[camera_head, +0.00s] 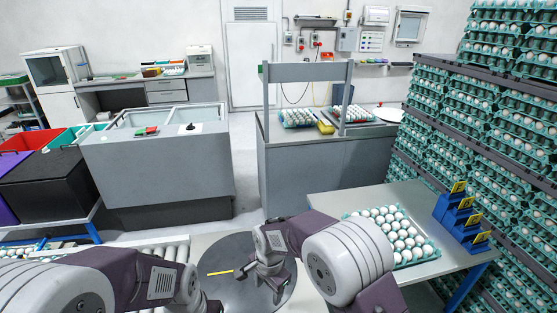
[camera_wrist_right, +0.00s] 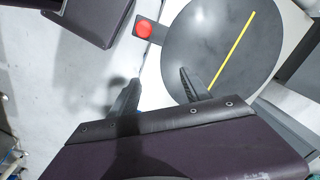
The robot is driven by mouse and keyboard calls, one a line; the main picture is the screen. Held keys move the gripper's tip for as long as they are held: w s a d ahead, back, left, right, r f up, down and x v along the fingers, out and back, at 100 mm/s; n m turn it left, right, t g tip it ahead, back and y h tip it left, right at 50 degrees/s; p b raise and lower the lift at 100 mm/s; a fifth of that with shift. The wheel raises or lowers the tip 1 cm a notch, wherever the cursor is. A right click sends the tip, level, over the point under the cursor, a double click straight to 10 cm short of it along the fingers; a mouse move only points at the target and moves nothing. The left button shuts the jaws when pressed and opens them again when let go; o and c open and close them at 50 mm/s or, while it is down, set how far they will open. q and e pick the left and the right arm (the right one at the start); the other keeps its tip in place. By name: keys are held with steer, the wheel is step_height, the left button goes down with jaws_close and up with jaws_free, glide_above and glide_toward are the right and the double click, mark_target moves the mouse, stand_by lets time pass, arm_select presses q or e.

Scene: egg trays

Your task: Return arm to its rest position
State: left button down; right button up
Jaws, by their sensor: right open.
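My right arm comes in from the lower right of the head view. Its gripper (camera_head: 262,278) points down over a dark round disc (camera_head: 235,251) with a yellow line. In the right wrist view the right gripper (camera_wrist_right: 158,88) shows two dark fingers spread apart with nothing between them. The same disc (camera_wrist_right: 205,45) lies beyond the fingers there, beside a red button (camera_wrist_right: 144,28). My left arm shows at the lower left of the head view, but its gripper is not visible.
A tray of white eggs (camera_head: 433,250) stands on the table (camera_head: 405,193) to the right, next to blue holders (camera_head: 461,219) with yellow tags. Tall stacks of egg trays (camera_head: 440,115) fill the right side. A roller conveyor (camera_head: 165,246) lies left of the disc.

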steer(key=s+d+r+t, duration=0.1)
steer(key=s+d+r, duration=0.15)
steer(key=d, duration=0.75)
steer(key=s+d+r, duration=0.2)
steer(key=d+r, duration=0.2)
steer(key=d, duration=0.6)
steer(key=s+d+f+n, duration=0.2)
steer(key=s+n, duration=0.6)
steer(key=s, duration=0.1)
steer(key=shift+s+f+g, duration=0.2)
steer(key=shift+f+g, duration=0.1)
steer(key=shift+f, duration=0.05)
steer(key=shift+s, duration=0.1)
